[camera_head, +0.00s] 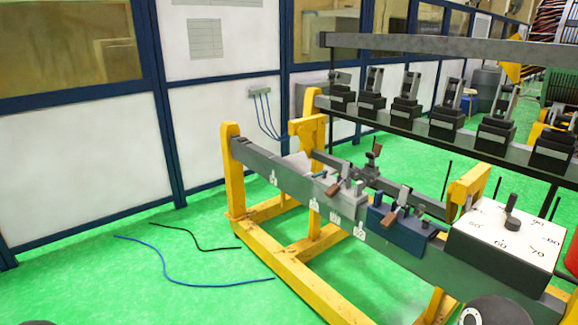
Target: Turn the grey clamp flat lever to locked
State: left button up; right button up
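The grey clamp (349,197) sits on the long dark grey beam of the yellow stand, near the middle of the view. Its lever ends in a brown handle (333,190), which slants down toward the front left. The small marks near it are too fine to read, so I cannot tell whether the lever is locked. Neither my left nor my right gripper is in view. Dark rounded parts at the bottom edge look like parts of my arms.
A blue clamp (400,232) with its own brown-handled lever is right of the grey clamp. A white dial box (507,238) with a black knob stands further right. Several black fixtures line the rack behind (445,123). Blue (190,284) and black wires lie on the green floor.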

aim_at(324, 172)
jog(key=u, duration=0.25)
jog(key=i, duration=1.25)
jog(key=z, duration=0.3)
jog(key=i, duration=0.7)
jog(key=z, duration=0.5)
jog(key=k, duration=0.9)
jog(key=z, duration=0.2)
jog(key=i, duration=0.9)
jog(key=u, duration=0.1)
